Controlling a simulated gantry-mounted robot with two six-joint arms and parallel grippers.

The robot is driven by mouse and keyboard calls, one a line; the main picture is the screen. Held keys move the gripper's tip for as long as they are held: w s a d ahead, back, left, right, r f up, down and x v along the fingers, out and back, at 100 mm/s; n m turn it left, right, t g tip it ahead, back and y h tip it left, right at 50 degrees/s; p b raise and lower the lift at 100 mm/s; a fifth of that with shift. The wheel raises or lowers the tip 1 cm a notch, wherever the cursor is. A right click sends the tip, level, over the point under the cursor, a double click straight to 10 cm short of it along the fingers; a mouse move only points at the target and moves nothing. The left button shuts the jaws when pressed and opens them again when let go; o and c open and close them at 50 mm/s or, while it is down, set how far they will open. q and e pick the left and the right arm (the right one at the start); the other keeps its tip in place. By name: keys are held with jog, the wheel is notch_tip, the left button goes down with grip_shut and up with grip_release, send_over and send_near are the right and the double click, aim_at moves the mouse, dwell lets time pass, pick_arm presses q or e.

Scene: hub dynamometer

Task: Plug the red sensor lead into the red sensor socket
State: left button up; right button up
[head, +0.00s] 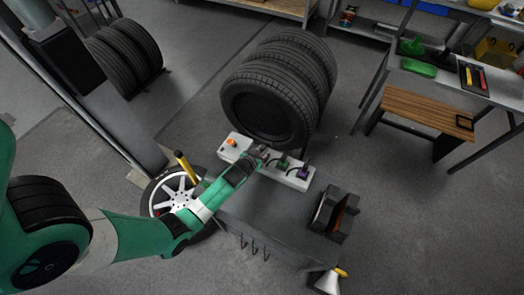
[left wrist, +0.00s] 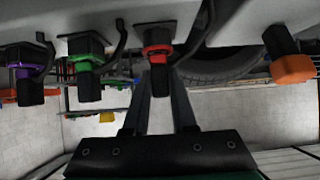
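In the left wrist view the red sensor lead (left wrist: 158,76) shows as a black plug body at a red ring on the panel. It lies between the fingers of my left gripper (left wrist: 160,84), which appear closed against its sides. The red ring (left wrist: 157,49) is right at the panel face; the red socket itself is hidden, and I cannot tell how deep the plug sits. In the head view my left gripper (head: 260,156) reaches the white sensor panel (head: 298,183) and covers the red lead. My right gripper is not in view.
A green connector (left wrist: 86,64) and a purple connector (left wrist: 25,75) sit beside the red one, with black cables close by. An orange knob (left wrist: 292,69) is on the other side. Tires (head: 268,112) stand behind the panel; a black holder (head: 334,213) stands on the grey cart (head: 262,212).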

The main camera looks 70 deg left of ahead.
pick_arm(q)
grip_shut()
jog(key=shift+r+p, duration=0.6)
jog(key=shift+r, duration=0.1)
jog(key=shift+r+p, duration=1.85)
jog(key=shift+r, duration=0.2)
